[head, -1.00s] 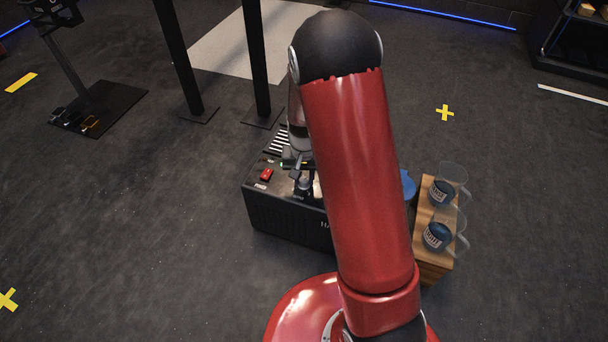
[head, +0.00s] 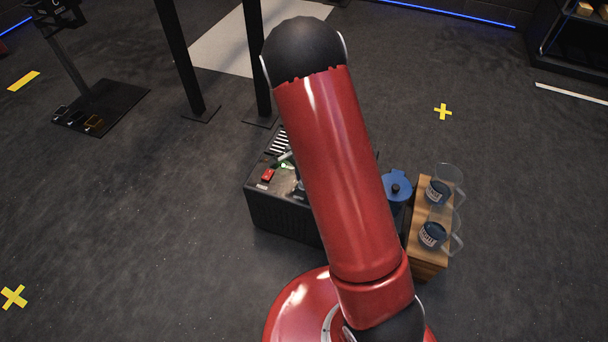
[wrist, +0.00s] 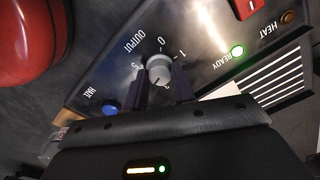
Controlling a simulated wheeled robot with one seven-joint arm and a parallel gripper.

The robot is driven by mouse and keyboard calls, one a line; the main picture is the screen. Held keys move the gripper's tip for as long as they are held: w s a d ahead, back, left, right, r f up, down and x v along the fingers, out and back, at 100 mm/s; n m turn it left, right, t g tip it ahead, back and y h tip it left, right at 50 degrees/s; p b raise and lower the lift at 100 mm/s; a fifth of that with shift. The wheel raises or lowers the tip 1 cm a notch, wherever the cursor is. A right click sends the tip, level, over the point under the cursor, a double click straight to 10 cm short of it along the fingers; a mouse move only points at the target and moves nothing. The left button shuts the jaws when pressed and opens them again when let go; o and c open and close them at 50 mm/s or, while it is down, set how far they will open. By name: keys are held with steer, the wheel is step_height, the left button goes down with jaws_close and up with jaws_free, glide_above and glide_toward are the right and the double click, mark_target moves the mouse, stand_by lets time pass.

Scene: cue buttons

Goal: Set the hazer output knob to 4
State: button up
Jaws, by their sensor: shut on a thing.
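The hazer is a black box (head: 280,212) on the floor, mostly behind my red arm in the head view. In the wrist view its grey output knob (wrist: 158,66) sits on a panel marked OUTPUT, with 0, 1, 3 and 5 legible around it. The places for 2 and 4 are covered by my fingers. My gripper (wrist: 161,78) is shut on the knob, one dark finger on each side. I cannot clearly tell which number the knob points to.
The panel also has a blue HAZE button (wrist: 110,108), a lit green READY light (wrist: 236,50) and a red switch (wrist: 248,6). A blue jug (head: 397,187) and a wooden stand (head: 428,258) with two clear mugs stand right of the hazer. Open floor lies to the left.

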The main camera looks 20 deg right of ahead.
mark_target(303, 196)
steer(key=shift+m, duration=0.6)
steer(key=o, duration=1)
step_height(303, 196, up, 8)
steer(key=shift+f+p, duration=0.1)
steer(key=shift+p, duration=0.8)
steer(key=s+r+n+t+y, duration=0.1)
steer(key=s+r+n, duration=0.15)
steer(key=r, duration=0.45)
steer(key=s+a+r+n+t+p, duration=0.1)
steer(key=s+r+n, duration=0.1)
steer(key=s+r, duration=0.35)
steer(key=s+r+n+t+y, duration=0.1)
steer(key=s+r+n, duration=0.15)
steer(key=r, duration=0.55)
steer(key=s+r+n+t, duration=0.1)
steer(key=s+r+n, duration=0.1)
steer(key=s, duration=0.2)
steer(key=s+r+n+h, duration=0.1)
steer(key=s+r+n, duration=0.2)
steer(key=s, duration=0.1)
steer(key=s+r+n+t+h+p, duration=0.1)
steer(key=s+r+n, duration=0.1)
steer(key=s+r, duration=0.1)
steer(key=shift+s+d+t, duration=0.3)
steer(key=shift+s+d, duration=0.05)
steer(key=shift+s, duration=0.3)
